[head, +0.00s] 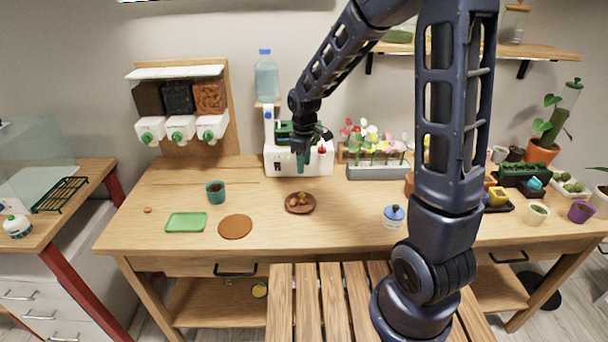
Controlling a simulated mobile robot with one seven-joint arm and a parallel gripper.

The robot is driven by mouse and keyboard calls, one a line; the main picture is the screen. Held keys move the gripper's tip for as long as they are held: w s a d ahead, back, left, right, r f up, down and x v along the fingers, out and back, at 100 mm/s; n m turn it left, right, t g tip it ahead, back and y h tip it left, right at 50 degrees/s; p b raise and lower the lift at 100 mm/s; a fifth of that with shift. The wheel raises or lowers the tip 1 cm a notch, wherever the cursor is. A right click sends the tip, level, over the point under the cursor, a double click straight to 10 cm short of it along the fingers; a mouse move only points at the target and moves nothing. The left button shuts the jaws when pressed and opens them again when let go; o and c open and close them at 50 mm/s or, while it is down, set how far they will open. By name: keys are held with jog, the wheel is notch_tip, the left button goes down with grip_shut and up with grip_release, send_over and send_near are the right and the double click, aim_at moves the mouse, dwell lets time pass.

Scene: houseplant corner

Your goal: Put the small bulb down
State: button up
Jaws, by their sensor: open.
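A small round tan thing (148,210), which looks like the small bulb, rests on the bare wooden tabletop at the far left. A brown saucer (288,207) in the middle of the table holds several brown bulb-like pieces (299,200). My gripper (303,167) is open and points down above the back of the table, in front of a white machine and behind the saucer. It is well right of the small tan thing. I see nothing between its fingers, though they are small in this view.
A green tray (187,222), a brown round mat (235,227) and a teal cup (216,192) stand on the left half. A white jar with a blue lid (393,216) stands right of the saucer. The white machine (282,160) and a flower planter (378,172) line the back.

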jog(key=shift+d+r, duration=0.1)
jog(key=shift+r, duration=1.15)
jog(key=s+d+r+m+t, duration=0.1)
jog(key=s+d+r+m, duration=0.2)
jog(key=d+r, duration=0.35)
jog(key=s+d+r+m+t, duration=0.1)
jog(key=s+d+r+m, duration=0.2)
jog(key=d+r, duration=0.35)
jog(key=s+d+r+m+t, duration=0.2)
jog(key=s+d+m, duration=0.5)
jog(key=s+d, duration=0.5)
jog(key=shift+r+t, duration=0.4)
jog(key=shift+r, duration=0.4)
